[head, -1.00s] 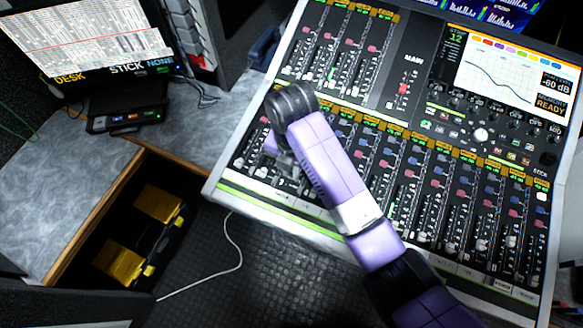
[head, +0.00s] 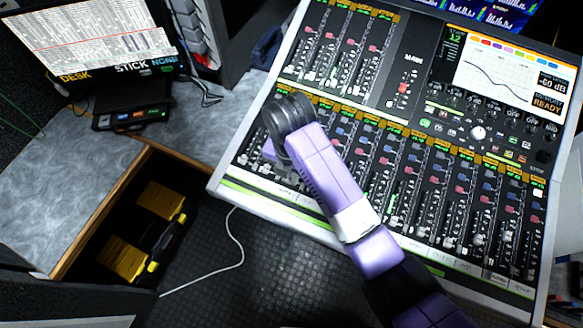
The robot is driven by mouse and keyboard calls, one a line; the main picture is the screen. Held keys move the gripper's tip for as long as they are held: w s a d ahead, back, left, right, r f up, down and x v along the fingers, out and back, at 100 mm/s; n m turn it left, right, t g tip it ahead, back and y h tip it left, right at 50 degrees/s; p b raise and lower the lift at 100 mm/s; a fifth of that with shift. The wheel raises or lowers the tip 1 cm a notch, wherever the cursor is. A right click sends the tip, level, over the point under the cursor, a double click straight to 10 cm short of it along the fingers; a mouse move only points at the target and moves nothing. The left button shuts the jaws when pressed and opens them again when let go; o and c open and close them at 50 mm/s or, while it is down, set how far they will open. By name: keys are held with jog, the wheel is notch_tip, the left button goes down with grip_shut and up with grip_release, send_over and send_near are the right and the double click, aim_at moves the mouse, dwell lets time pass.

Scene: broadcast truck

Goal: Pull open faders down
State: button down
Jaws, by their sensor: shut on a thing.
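The mixing desk (head: 216,183) stands tilted across the right half of the head view, with a lower row of channel faders along its front. Pale fader caps (head: 478,240) of that row show low in their slots at the right. A red fader cap (head: 404,88) sits in the main section. My gripper (head: 272,166) is at the left end of the lower row, near the front edge, shut on a fader. My own wrist hides most of the fingers and the cap between them. My arm also covers part of the row to the right.
More faders (head: 333,72) stand in an upper bank. A desk screen (head: 508,75) shows a curve at the upper right. At left are a monitor (head: 85,40), a small black box (head: 130,118) and an open drawer with yellow cases (head: 160,200). A white cable (head: 236,245) lies on the floor.

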jog(key=shift+s, duration=0.15)
jog(key=c, duration=1.4)
grip_release()
